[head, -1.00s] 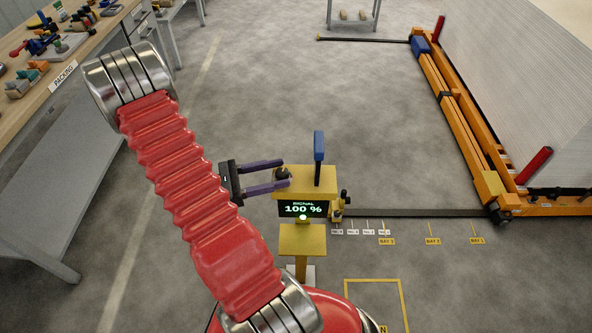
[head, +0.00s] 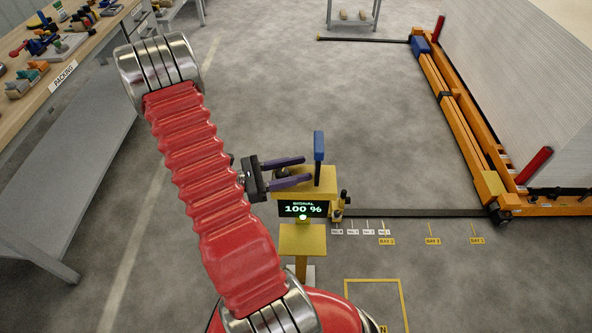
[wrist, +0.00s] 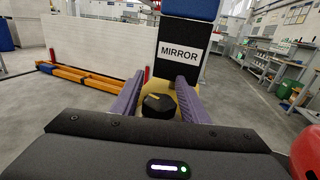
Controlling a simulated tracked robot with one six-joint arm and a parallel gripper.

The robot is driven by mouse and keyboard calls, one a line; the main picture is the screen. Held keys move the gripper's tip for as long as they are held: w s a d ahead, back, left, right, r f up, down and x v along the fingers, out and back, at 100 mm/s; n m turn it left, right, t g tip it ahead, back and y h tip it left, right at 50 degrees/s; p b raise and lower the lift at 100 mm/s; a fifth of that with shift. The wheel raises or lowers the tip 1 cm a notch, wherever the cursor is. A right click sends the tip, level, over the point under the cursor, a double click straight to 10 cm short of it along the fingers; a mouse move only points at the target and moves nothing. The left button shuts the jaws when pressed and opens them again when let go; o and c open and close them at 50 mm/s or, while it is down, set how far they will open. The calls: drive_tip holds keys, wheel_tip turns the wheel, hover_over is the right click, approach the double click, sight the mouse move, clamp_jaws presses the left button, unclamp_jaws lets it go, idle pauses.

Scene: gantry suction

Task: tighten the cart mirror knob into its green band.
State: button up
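The mirror knob is black and round with a yellow mark on top; in the wrist view (wrist: 158,106) it sits on the yellow cart, between my two purple fingers. In the head view the knob (head: 281,173) is partly hidden by the fingers. My gripper (head: 307,168) is open around it, with small gaps on both sides in the wrist view. The fingertips (wrist: 158,84) reach past the knob towards the black plate labelled MIRROR (wrist: 179,52). I cannot see a green band.
A blue-topped post (head: 319,146) rises from the cart beside my fingertips. A dark rail (head: 420,212) runs right to an orange frame (head: 460,120) by a white stack (head: 530,90). A packing bench (head: 90,75) stands left. The floor between is clear.

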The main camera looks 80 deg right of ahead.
drive_tip(key=c, duration=0.8)
drive_tip(key=shift+y, duration=0.3)
drive_tip(key=shift+s+a+m+g+y, duration=0.1)
drive_tip(key=shift+a+m+g+y, duration=0.25)
drive_tip(key=shift+m+y, duration=0.65)
drive_tip(key=shift+s+a+m+g+y, duration=0.15)
drive_tip(key=shift+m+g+y, duration=0.4)
drive_tip(key=shift+y, duration=0.8)
drive_tip(key=shift+a+m+g+y, duration=0.2)
drive_tip(key=shift+a+m+y, duration=0.15)
drive_tip(key=shift+m+y, duration=0.7)
drive_tip(key=o, duration=1.1)
drive_tip(key=shift+c, duration=0.2)
drive_tip(key=shift+w, duration=0.1)
drive_tip(key=w+a, duration=0.1)
drive_tip(key=w, duration=1.2)
drive_tip(key=shift+w, duration=0.3)
drive_tip(key=shift+f, duration=0.1)
